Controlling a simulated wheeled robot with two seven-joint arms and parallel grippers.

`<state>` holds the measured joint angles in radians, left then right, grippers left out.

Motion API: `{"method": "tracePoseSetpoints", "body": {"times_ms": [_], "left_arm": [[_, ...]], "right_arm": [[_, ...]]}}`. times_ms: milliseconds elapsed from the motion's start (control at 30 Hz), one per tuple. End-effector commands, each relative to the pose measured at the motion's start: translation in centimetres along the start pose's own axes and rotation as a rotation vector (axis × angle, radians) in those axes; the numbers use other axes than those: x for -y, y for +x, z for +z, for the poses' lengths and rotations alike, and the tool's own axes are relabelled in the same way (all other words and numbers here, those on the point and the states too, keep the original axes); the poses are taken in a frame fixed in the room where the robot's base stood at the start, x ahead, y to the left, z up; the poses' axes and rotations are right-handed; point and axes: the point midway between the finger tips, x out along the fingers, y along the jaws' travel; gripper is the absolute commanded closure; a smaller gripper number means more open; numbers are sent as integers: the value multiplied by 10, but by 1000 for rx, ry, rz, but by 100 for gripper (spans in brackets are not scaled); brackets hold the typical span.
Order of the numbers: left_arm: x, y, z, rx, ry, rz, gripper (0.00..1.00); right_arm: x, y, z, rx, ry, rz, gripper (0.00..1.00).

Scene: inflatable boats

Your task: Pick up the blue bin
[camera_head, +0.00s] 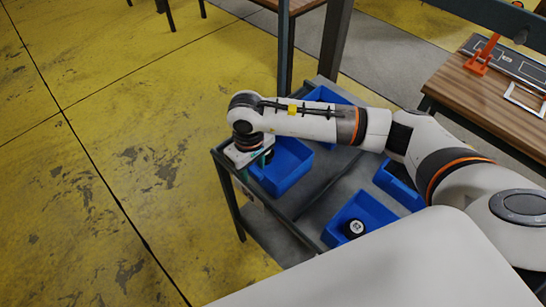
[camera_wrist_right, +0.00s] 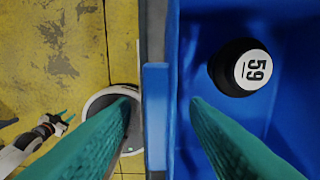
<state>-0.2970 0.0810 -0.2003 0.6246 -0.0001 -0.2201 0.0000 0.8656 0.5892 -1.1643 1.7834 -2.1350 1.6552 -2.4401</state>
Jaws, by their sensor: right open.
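Several blue bins sit on a grey cart. My right gripper (camera_head: 262,154) is over the left side of the nearest one to it, a blue bin (camera_head: 290,168). In the right wrist view, the bin wall (camera_wrist_right: 156,125) runs between the two teal fingers of my right gripper (camera_wrist_right: 163,98). One finger is on the outer side and one on the inner side. The fingers are apart, and I cannot tell whether they touch the wall. A black round item (camera_wrist_right: 236,68) with a white "59" label is in this bin. A small teal-fingered gripper (camera_wrist_right: 40,122), probably my left, shows at lower left.
Other blue bins stand on the cart: one behind (camera_head: 325,96), one at the right (camera_head: 393,190), and one in front (camera_head: 375,208) holding a black item (camera_head: 354,228). A wooden table (camera_head: 475,75) is at the right. The yellow floor (camera_head: 110,190) at left is clear.

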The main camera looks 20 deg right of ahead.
Motion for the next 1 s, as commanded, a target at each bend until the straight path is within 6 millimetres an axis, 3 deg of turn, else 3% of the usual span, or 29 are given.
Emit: {"method": "tracePoseSetpoints", "body": {"times_ms": [267, 533, 867, 1000], "left_arm": [[0, -1, -2, -3, 0, 0, 64], [0, -1, -4, -7, 0, -1, 64], [1, -1, -5, -9, 0, -1, 64], [1, 4, -6, -9, -1, -1, 64]], "right_arm": [[0, 6, 0, 0, -1, 0, 58], [0, 6, 0, 0, -1, 0, 99], [0, 4, 0, 2, -1, -1, 100], [0, -8, 2, 5, -1, -1, 100]]}}
